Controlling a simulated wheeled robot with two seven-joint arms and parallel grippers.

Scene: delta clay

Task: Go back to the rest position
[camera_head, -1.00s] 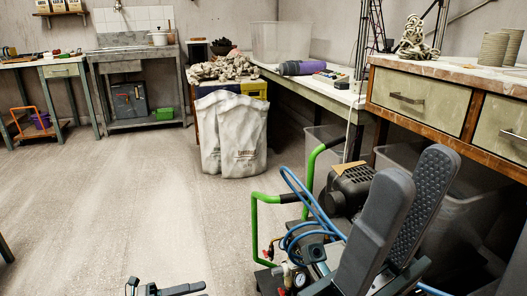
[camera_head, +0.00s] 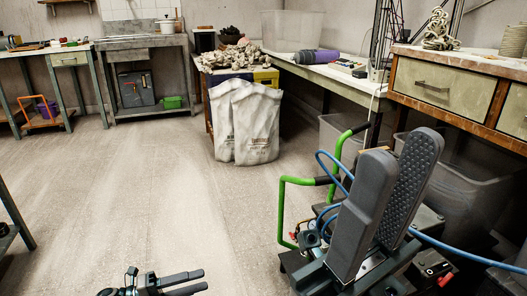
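My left gripper (camera_head: 204,280) shows at the bottom edge, left of centre. Its two dark fingers point right with a gap between them, and nothing is seen in it. My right gripper (camera_head: 401,150) is large and near the camera at the lower right. Its two long dark pads point up and stand apart, one showing its dotted inner face, with nothing between them. The pads hide part of the compressor behind. Most of both arms is out of view.
A compressor with green handles (camera_head: 281,215) and blue hose is behind my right gripper. A drawer workbench (camera_head: 440,82) stands at right. White sacks (camera_head: 245,125) stand before a clay-laden stand. A dark table leg (camera_head: 18,215) is at the left edge. The middle floor is clear.

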